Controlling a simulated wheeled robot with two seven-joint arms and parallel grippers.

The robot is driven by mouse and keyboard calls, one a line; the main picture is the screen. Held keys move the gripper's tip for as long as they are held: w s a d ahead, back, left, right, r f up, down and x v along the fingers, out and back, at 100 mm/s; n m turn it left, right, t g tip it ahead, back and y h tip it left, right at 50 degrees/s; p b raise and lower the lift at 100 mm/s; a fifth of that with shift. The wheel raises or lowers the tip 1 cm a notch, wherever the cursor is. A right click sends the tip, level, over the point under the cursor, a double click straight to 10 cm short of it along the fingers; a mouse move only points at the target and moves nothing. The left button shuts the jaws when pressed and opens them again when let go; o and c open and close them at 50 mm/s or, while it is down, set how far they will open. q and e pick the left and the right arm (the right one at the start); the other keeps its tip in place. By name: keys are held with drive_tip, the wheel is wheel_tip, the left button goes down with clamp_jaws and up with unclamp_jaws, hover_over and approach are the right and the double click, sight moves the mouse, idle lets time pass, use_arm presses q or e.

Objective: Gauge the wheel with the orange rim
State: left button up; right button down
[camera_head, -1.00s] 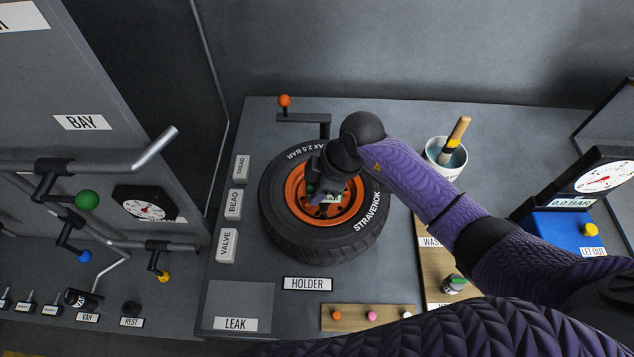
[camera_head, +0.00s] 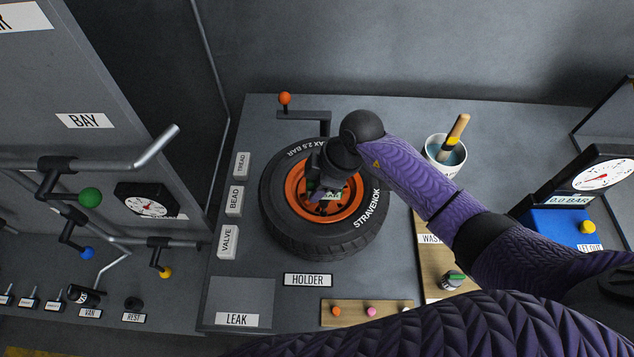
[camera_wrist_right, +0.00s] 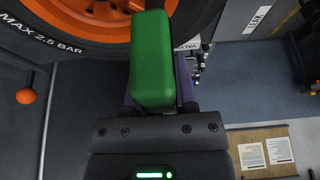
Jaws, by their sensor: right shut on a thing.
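The wheel with the orange rim (camera_head: 350,219) lies flat on the bench, its black tyre (camera_head: 318,241) lettered STRAVENOK and MAX 2.5 BAR. My right gripper (camera_head: 322,188) is over the rim's middle and hides part of it. It is shut on a green block-shaped thing (camera_wrist_right: 152,60), which fills the upper middle of the right wrist view. A small white label with dark letters shows beside the gripper over the rim. The valve is hidden or too small to tell, and I cannot tell whether the green thing touches the wheel. My left gripper is out of view.
A blue unit (camera_head: 560,229) with a dial, a 0.0 BAR display and a yellow button stands at right. A white bucket (camera_head: 445,166) with a brush stands behind. TREAD, BEAD and VALVE blocks (camera_head: 233,201) line the left. An orange-knobbed crank (camera_head: 304,115) rises behind the wheel.

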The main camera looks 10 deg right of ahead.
drive_tip(key=shift+r+p, duration=0.1)
drive_tip(key=shift+p, duration=0.25)
drive_tip(key=shift+f+b, duration=0.6)
drive_tip(key=shift+f, duration=0.4)
drive_tip(key=shift+r, duration=0.1)
idle(1.0)
wheel_tip(320, 180, up, 6)
drive_tip(key=p, duration=0.7)
idle(0.3)
